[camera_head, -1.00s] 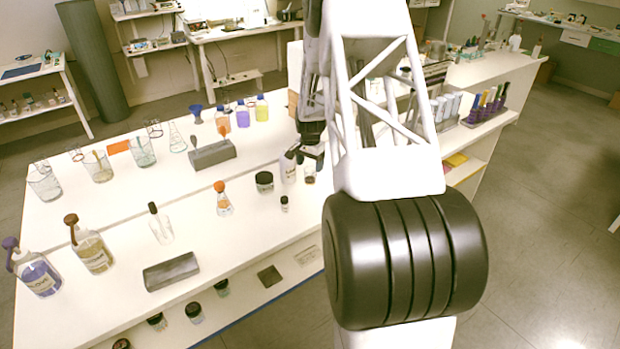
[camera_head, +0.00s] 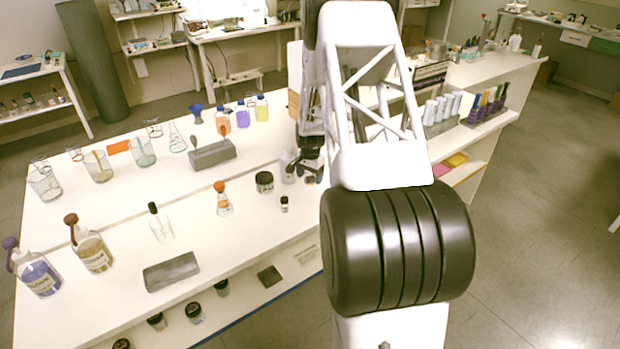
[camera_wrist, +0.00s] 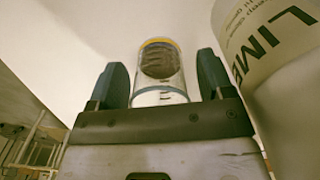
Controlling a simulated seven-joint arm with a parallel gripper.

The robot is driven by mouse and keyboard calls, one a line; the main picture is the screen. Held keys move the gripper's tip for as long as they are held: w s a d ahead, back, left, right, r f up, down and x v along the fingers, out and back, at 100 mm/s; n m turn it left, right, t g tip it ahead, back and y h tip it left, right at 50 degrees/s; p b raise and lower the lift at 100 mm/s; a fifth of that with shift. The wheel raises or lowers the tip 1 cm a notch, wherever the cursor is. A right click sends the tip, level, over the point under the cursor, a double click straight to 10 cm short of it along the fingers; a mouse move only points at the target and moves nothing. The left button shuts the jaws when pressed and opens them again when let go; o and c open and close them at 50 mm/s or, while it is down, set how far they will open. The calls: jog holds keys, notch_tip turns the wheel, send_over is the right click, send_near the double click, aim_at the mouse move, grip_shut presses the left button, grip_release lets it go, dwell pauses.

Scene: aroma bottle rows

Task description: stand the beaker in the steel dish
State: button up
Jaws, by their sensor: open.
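My gripper (camera_head: 309,168) is low over the back right part of the white bench, partly hidden by my own arm. In the wrist view its two fingers (camera_wrist: 160,76) are open, one on each side of a small clear glass vessel (camera_wrist: 160,96). It looks like the beaker, with a yellowish rim, pale marks and something dark inside or seen through it. I cannot tell whether the fingers touch it. I cannot make out a steel dish in either view; my arm hides part of the bench.
A white bottle lettered LIME (camera_wrist: 280,62) stands close to the right finger. A dark-lidded jar (camera_head: 264,182) and an orange-topped flask (camera_head: 223,200) are left of my gripper. A grey block (camera_head: 171,272) lies near the front edge. Larger glass vessels (camera_head: 46,184) stand far left.

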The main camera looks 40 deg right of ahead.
jog(key=c, duration=1.1)
jog(key=shift+r, duration=0.2)
jog(key=shift+r, duration=0.55)
notch_tip(320, 180, up, 2)
jog(key=shift+r, duration=0.1)
jog(key=s+a, duration=0.2)
jog(key=s, duration=0.2)
jog(key=s+a+r, duration=0.1)
jog(key=s+a, duration=0.2)
jog(key=s, duration=0.2)
jog(key=s+a, duration=0.2)
jog(key=s, duration=0.3)
jog(key=shift+s+a+r, duration=0.1)
jog(key=shift+a+r, duration=0.1)
